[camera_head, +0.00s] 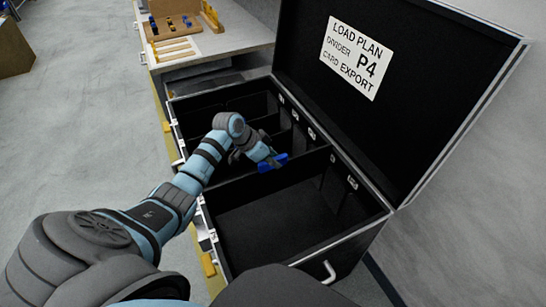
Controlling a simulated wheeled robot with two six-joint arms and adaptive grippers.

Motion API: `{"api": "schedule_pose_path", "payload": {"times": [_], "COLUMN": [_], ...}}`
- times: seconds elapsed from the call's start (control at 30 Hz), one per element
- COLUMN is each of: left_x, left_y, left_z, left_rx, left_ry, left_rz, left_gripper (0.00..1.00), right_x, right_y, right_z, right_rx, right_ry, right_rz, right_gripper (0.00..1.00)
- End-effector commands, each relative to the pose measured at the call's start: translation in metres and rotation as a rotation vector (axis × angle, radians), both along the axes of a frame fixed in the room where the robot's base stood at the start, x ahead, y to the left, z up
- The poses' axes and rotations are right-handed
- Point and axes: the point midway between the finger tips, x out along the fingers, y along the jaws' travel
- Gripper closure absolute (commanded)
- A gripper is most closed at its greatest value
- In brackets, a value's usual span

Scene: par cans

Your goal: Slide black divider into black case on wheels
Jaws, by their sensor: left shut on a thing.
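The black case (335,240) stands open, with its lid (420,80) raised on the right. Its front compartment is wide and empty, and thin black walls split the rear part. My left gripper (266,161) reaches over the case from the left. It is shut on a small blue piece (273,163) at the top edge of a black divider (300,172). The divider stands across the case between the two side walls. Its lower edge is too dark to tell how deep it sits. The case's wheels are hidden. My right gripper is not in view.
A label (356,58) on the lid reads "LOAD PLAN DIVIDER P4 CARD EXPORT". Slot labels line the right inner wall. A bench (235,30) with a brown tray (173,20) stands behind. A grey wall is close on the right; open floor lies left.

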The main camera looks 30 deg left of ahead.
Motion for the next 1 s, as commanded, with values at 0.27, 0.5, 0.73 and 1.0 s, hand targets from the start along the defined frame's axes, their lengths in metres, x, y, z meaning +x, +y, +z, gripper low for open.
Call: {"api": "schedule_pose_path", "payload": {"times": [0.27, 0.5, 0.73, 1.0], "left_x": [0.0, 0.0, 0.0, 0.0], "left_y": [0.0, -0.001, 0.0, 0.0], "left_z": [-0.03, -0.055, -0.078, -0.105], "left_rx": [-0.001, -0.001, -0.001, -0.001], "left_ry": [-0.001, -0.002, -0.001, -0.002], "left_rz": [0.0, -0.001, 0.0, 0.0], "left_gripper": [1.0, 1.0, 1.0, 1.0], "right_x": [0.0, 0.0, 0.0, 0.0], "right_y": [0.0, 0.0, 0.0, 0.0], "right_z": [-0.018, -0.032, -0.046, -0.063], "right_rx": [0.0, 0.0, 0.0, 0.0], "right_ry": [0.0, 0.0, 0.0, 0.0], "right_rz": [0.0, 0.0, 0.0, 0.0], "right_gripper": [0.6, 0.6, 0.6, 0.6]}}
